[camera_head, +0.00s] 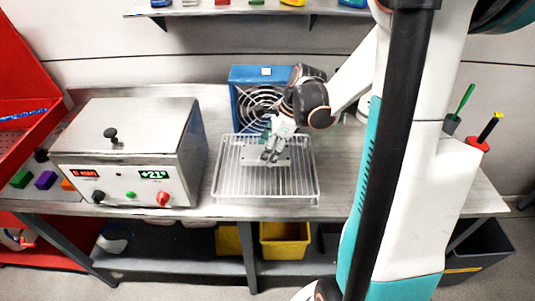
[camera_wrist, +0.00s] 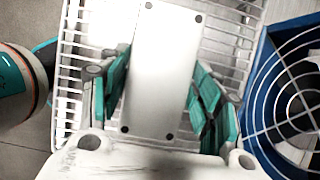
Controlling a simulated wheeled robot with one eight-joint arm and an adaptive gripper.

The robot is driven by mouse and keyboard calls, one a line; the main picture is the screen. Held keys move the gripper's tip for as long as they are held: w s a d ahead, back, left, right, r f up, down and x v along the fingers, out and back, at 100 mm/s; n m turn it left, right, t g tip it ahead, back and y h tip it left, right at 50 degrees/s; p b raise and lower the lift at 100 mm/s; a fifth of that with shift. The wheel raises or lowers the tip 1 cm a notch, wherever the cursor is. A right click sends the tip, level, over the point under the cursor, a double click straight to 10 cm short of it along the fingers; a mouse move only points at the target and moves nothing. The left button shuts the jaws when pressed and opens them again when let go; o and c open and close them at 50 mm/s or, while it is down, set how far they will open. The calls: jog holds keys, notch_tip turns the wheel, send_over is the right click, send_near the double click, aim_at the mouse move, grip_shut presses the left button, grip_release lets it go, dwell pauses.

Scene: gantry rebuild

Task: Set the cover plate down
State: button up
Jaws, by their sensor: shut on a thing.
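The cover plate (camera_wrist: 160,70) is a flat pale rectangle with dark round spots at its corners. In the wrist view it lies between the two teal-padded fingers of my gripper (camera_wrist: 160,95), which is shut on it. In the head view my gripper (camera_head: 272,150) points down over the wire rack (camera_head: 230,183), and the plate (camera_head: 283,162) shows as a small pale strip at the fingertips. The rack's bars show below the plate in the wrist view. I cannot tell whether the plate touches the rack.
A blue fan (camera_head: 243,76) stands right behind the rack. A metal heater box (camera_head: 135,135) with knobs and displays is to the left. Screwdrivers in holders (camera_head: 478,146) stand at the right. The rack's front part is bare. Yellow bins (camera_head: 285,242) sit under the bench.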

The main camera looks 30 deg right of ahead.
jog(key=shift+f, duration=0.65)
jog(key=shift+f, duration=0.2)
jog(key=o, duration=1.7)
jog(key=shift+r, duration=0.15)
jog(key=p+v, duration=0.3)
jog(key=v, duration=0.9)
jog(key=shift+p, duration=0.3)
